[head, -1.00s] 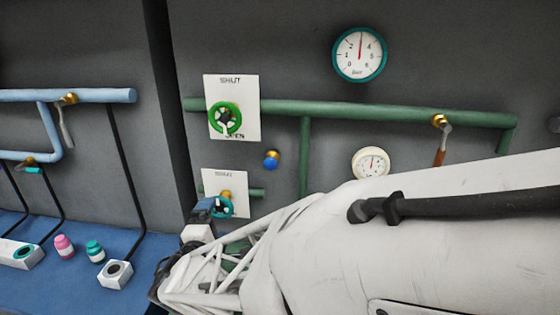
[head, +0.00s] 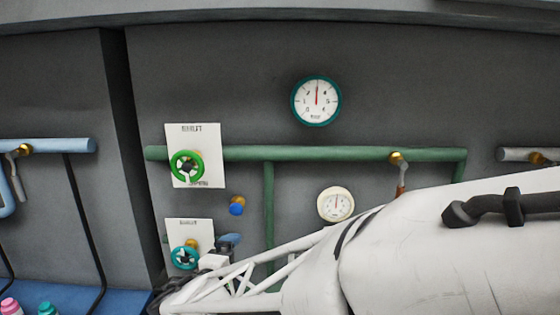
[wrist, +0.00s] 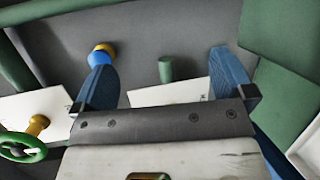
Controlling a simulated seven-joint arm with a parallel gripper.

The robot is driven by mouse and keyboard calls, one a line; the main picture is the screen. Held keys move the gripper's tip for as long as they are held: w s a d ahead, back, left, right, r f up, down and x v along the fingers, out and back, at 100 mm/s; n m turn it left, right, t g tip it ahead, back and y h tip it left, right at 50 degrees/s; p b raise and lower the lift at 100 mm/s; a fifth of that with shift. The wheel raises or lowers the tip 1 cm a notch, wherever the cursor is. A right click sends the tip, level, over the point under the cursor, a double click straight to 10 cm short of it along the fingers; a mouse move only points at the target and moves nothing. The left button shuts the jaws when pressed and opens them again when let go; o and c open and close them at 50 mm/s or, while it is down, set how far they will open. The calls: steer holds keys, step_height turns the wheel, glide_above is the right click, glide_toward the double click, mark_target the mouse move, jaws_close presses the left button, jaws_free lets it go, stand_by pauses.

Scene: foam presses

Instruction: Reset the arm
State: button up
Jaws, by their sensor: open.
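My gripper (head: 229,240) is at the lower left of the head view, just right of the lower teal handwheel (head: 184,258). In the wrist view its two blue fingers stand wide apart, with nothing held between them (wrist: 163,75). My white arm reaches in from the right and hides part of the wall. A blue knob (head: 237,206) on a brass stem sits above the gripper; it shows beside the left finger in the wrist view (wrist: 102,55). A green handwheel (head: 187,166) is higher up, and shows at the wrist view's left edge (wrist: 22,141).
A green pipe (head: 320,153) crosses the wall, with a brass valve lever (head: 397,160) at its right. A teal-rimmed gauge (head: 316,100) and a cream gauge (head: 336,204) hang near it. Pink (head: 10,306) and teal (head: 46,308) bottles stand lower left. A green stub (wrist: 165,68) lies between the fingers' outlines.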

steer(key=d+m+g+h, duration=0.1)
steer(key=d, duration=0.2)
steer(key=d+r+m+g+h, duration=0.1)
steer(key=d, duration=0.3)
steer(key=s+d+m+g, duration=0.1)
steer(key=d+m+g, duration=0.1)
steer(key=d, duration=0.2)
steer(key=shift+d+r+h, duration=0.2)
steer(key=shift+d+h, duration=0.05)
steer(key=shift+h, duration=0.15)
steer(key=s+d+m+g+y, duration=0.2)
steer(key=s+d+m+g, duration=0.65)
steer(key=d, duration=0.65)
steer(key=s+d+r+m+y, duration=0.2)
steer(key=s+y, duration=0.3)
steer(key=s, duration=0.5)
steer(key=shift+s+d+m+y, duration=0.25)
steer(key=shift+m+y, duration=0.05)
steer(key=shift+m, duration=0.35)
